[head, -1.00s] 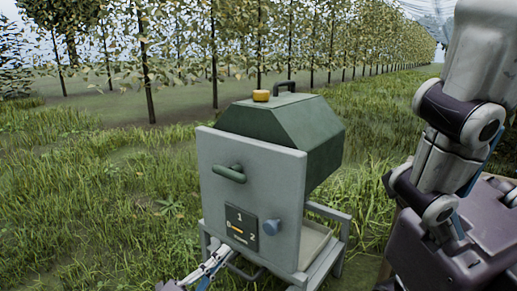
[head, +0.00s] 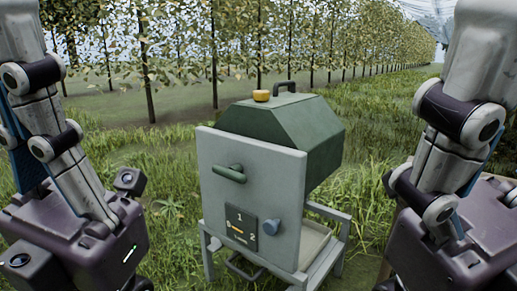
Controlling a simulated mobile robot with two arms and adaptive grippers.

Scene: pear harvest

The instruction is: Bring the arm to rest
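My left arm (head: 62,150) now stands folded along the left side of the head view. My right arm (head: 455,130) is folded along the right side. Neither gripper's fingers show in the view. A grey and green machine (head: 252,190) stands between the arms, apart from both. Its front panel carries a green handle (head: 229,174), a dark dial plate (head: 240,226) marked 0, 1 and 2, and a blue-grey knob (head: 271,227). The pointer on the plate is small, and I cannot tell its exact setting.
A yellow-orange button or lamp (head: 261,95) and a dark carrying handle (head: 286,86) sit on top of the green hood (head: 300,130). The machine rests on a grey frame (head: 330,245) in grass. Rows of trees (head: 215,50) stand well behind. Grass around the machine is free.

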